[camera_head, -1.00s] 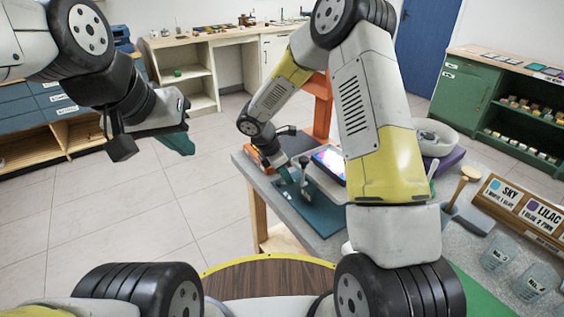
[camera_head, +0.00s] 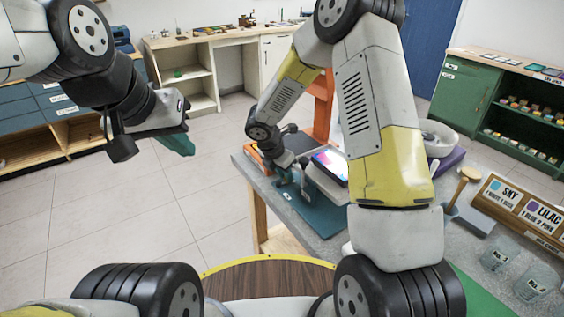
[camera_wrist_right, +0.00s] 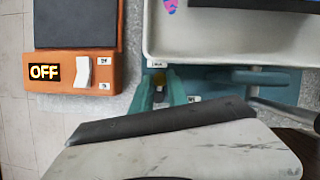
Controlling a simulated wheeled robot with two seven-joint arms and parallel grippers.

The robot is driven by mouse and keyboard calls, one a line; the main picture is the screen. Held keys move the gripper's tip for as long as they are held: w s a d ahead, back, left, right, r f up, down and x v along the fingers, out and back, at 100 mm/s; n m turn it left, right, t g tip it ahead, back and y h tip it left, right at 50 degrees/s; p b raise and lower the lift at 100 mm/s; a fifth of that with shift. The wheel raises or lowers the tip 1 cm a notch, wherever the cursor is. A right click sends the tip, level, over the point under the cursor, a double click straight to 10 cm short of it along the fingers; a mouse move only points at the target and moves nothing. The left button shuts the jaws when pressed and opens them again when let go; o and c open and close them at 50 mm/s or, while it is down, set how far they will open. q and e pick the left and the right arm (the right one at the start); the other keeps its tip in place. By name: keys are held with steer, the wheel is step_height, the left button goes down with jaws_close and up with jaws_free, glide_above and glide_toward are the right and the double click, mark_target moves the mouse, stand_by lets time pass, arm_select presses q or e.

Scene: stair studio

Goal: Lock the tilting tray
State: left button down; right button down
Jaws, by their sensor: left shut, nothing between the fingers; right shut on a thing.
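The tilting tray is a white shallow tray (camera_head: 326,184) with a bright multicoloured panel, above a teal base (camera_head: 318,215) on the grey bench. In the right wrist view the tray's pale rim (camera_wrist_right: 225,52) fills the top right, close to the gripper. My right gripper (camera_head: 292,178) is at the tray's left side. In the wrist view its teal fingers (camera_wrist_right: 162,92) are shut on a small dark piece (camera_wrist_right: 167,86) at the base, mostly hidden between them. My left gripper (camera_head: 180,146) is shut and empty, high over the floor at left.
An orange unit (camera_wrist_right: 103,65) with a white switch and an OFF display stands left of the tray. A teal bar with a metal rod (camera_wrist_right: 262,76) lies right of the fingers. Cups (camera_head: 497,255) and a wooden-topped tool (camera_head: 468,174) stand on the bench at right.

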steer(key=shift+w+n+y, duration=0.15)
steer(key=shift+n+y, duration=0.15)
steer(key=shift+n, duration=0.5)
steer(key=c, duration=1.3)
jaws_free()
steer(key=v, duration=0.8)
steer(key=shift+f, duration=0.15)
